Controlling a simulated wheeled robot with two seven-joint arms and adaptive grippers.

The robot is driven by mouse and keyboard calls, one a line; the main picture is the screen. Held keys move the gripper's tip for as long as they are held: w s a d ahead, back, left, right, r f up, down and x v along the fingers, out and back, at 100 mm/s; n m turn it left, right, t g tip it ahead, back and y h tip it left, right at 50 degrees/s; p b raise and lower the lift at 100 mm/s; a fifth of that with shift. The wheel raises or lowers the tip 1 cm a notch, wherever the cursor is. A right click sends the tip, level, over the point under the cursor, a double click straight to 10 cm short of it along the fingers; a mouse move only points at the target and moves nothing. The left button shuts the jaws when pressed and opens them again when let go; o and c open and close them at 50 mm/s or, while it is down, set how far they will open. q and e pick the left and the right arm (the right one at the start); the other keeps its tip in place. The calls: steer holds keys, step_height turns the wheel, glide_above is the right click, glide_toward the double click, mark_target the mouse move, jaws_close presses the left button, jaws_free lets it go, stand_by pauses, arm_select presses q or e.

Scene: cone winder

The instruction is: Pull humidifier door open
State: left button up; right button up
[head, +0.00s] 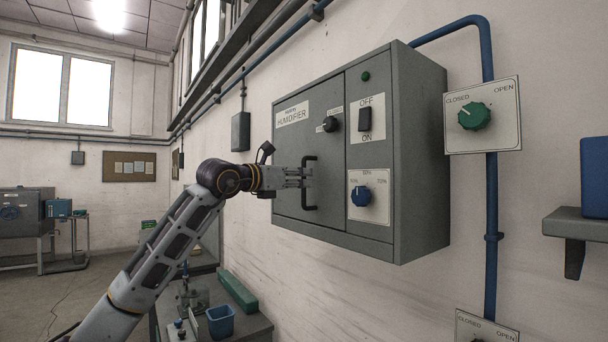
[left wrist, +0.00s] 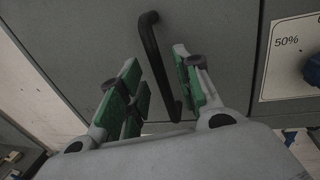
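The humidifier (head: 420,150) is a grey wall cabinet, with its labelled door (head: 290,145) on the left part of the front. The door looks closed. I see no clear contact on both sides. My right gripper is out of view.
A black knob (head: 330,124) is on the door. An off/on switch (head: 365,119) and a blue dial (head: 361,196) are on the fixed panel to the right. A green valve knob (head: 474,116) and blue pipe (head: 491,210) are on the wall. A bench with a blue bin (head: 221,322) stands below.

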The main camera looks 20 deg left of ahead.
arm_select(q)
steer(key=shift+p+x, duration=0.3)
steer(key=shift+x, duration=1.05)
jaws_close()
